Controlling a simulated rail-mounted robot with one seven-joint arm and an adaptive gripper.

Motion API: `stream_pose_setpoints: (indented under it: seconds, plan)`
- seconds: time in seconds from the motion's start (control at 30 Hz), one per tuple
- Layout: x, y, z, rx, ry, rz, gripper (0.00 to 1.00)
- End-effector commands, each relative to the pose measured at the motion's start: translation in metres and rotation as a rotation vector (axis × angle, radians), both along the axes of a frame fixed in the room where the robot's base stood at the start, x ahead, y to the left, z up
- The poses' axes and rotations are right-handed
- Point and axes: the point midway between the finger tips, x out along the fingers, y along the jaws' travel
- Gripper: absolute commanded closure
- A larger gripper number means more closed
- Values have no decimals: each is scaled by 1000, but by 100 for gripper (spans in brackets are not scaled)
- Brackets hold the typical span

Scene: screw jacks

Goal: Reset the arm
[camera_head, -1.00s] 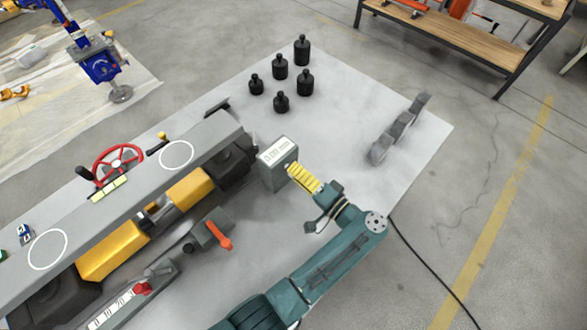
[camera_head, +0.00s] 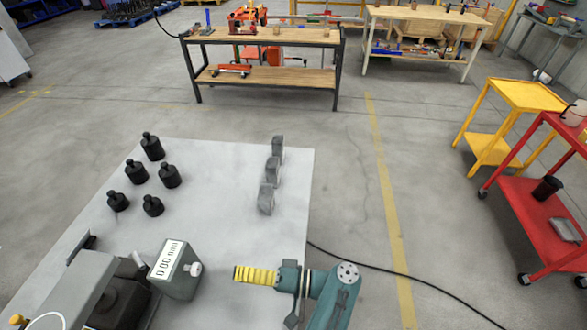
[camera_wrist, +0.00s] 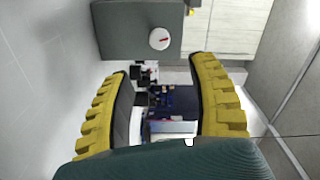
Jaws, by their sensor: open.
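My gripper (camera_head: 238,274) has yellow ribbed fingers on a teal arm and points left in the head view, just right of a grey display box (camera_head: 176,270) reading 0.00 mm with a white knob. In the wrist view both yellow fingers (camera_wrist: 155,98) stand apart with nothing between them. The box's grey body (camera_wrist: 125,28) and its round white knob (camera_wrist: 159,39) show ahead at the top of that view, apart from the fingers.
Several black weights (camera_head: 136,172) stand on the pale board (camera_head: 225,165), with grey blocks (camera_head: 268,180) in a row to their right. A black cable (camera_head: 400,278) runs over the floor. Beyond are a wooden workbench (camera_head: 262,36), a yellow cart (camera_head: 527,95) and a red cart (camera_head: 530,205).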

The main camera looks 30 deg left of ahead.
Motion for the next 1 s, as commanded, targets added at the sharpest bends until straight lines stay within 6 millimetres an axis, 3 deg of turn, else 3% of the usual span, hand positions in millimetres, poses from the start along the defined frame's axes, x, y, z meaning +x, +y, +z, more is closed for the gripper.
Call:
stream_pose_setpoints:
  seconds: [0.23,0.33,0.47,0.57,0.67,0.7,0.8,0.87,1.0]
  plan:
    - [3,-10,-3,0,0,-25,41]
    - [13,-19,2,-39,-95,-50,41]
    - [50,-40,9,-205,-317,-189,41]
    - [92,-68,30,-355,-516,-378,41]
    - [134,-109,74,-486,-732,-629,41]
    - [146,-129,99,-529,-819,-740,41]
    - [161,-177,166,-596,-1011,-1010,41]
    - [158,-206,208,-617,-1116,-1166,41]
    - [127,-263,303,-615,-1327,-1505,41]
